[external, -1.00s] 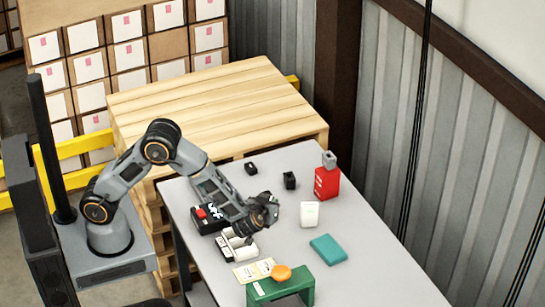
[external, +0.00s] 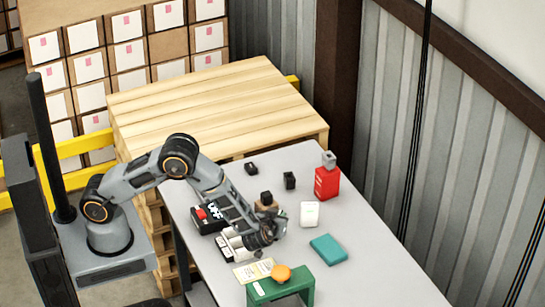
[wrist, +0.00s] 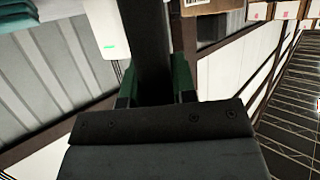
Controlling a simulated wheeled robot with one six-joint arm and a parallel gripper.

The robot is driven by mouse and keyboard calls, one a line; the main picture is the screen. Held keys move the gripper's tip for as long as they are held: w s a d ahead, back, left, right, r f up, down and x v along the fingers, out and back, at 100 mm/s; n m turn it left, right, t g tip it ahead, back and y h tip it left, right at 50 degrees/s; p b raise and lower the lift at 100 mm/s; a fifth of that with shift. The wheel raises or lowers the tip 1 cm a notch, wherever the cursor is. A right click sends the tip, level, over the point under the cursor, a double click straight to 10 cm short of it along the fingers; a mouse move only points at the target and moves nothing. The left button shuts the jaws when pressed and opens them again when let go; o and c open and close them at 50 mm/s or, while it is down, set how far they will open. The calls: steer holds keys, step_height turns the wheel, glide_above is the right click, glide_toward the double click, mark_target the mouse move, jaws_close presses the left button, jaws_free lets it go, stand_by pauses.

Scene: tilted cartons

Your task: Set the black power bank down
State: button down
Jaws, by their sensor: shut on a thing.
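My gripper (external: 268,235) is over the table, to the right of the white rolls. In the wrist view my gripper (wrist: 154,84) is shut, its green-edged fingers on either side of a black slab, the black power bank (wrist: 149,42). The power bank extends up out of the wrist view. In the external view the gripper mostly hides it, and I cannot tell whether it touches the table.
Near the gripper are a small brown carton with a black block (external: 266,197), a white device (external: 310,213), a teal box (external: 328,249), and a green stand (external: 300,282) with an orange top. A red container (external: 327,183) stands behind. The grey table (external: 385,275) is clear at front right.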

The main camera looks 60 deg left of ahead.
steer(key=shift+f, duration=0.1)
steer(key=shift+f+b, duration=0.3)
steer(key=shift+f, duration=0.15)
steer(key=c, duration=0.9)
jaws_free()
